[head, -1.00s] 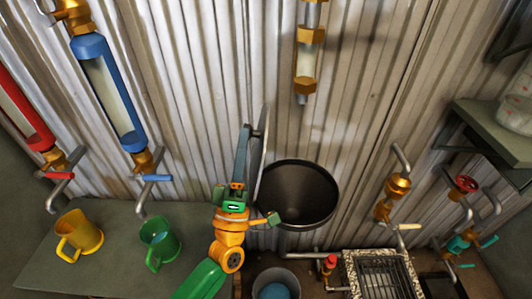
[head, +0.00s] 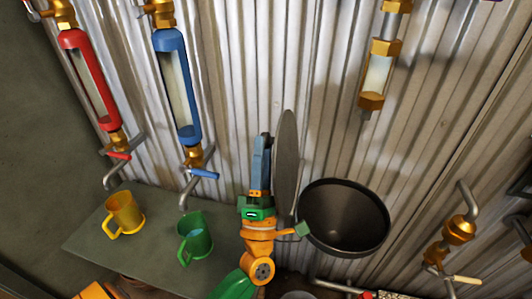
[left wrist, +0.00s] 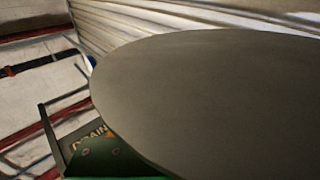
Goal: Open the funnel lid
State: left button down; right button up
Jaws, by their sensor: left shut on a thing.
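The black funnel (head: 344,217) stands against the corrugated wall in the head view, its round mouth uncovered. Its grey disc lid (head: 288,160) stands nearly upright, edge-on, at the funnel's left side. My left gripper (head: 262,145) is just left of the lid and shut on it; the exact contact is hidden. In the left wrist view the lid (left wrist: 210,90) is a large grey disc filling much of the picture. My right gripper is not in view.
A yellow mug (head: 124,214) and a green mug (head: 195,238) stand on a grey shelf (head: 150,262) at left. Red (head: 88,80) and blue (head: 177,90) sight tubes hang above them. Brass pipework (head: 458,231) is to the right of the funnel.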

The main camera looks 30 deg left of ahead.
pick_arm(q)
jog(key=shift+r, duration=0.15)
jog(key=shift+c, duration=2.2)
grip_release()
jog(key=shift+a, duration=0.1)
jog(key=b+v, duration=0.3)
jog(key=v, duration=0.4)
